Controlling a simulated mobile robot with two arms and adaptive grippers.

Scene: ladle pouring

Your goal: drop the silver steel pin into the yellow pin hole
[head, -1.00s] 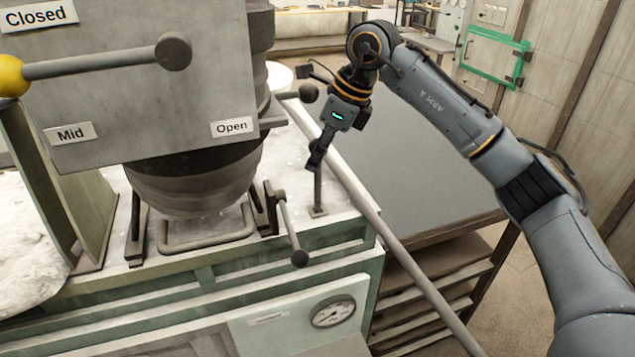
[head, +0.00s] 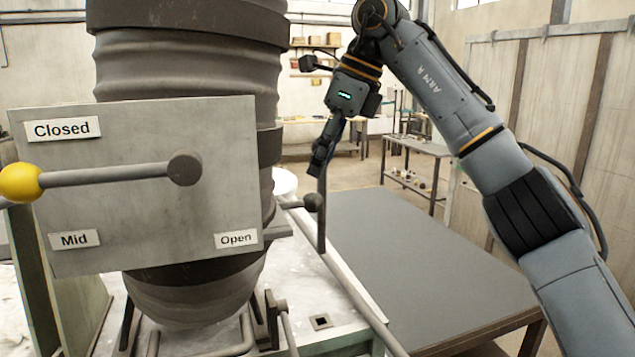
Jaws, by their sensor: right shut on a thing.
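My right gripper (head: 322,152) is shut on the upper end of the steel pin (head: 322,232), a thin dark-grey rod. The pin hangs nearly upright above the white-topped bench, and its lower end appears clear of the surface. A small square socket (head: 321,322) with a dark opening shows empty on the bench top below it. I cannot make out a yellow pin hole in the head view. My left gripper is not in view.
A lever with a yellow ball (head: 20,182) crosses a plate (head: 135,205) marked Closed, Mid and Open, in front of a large ladle column (head: 190,55). A bare grey table (head: 400,260) stands at right.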

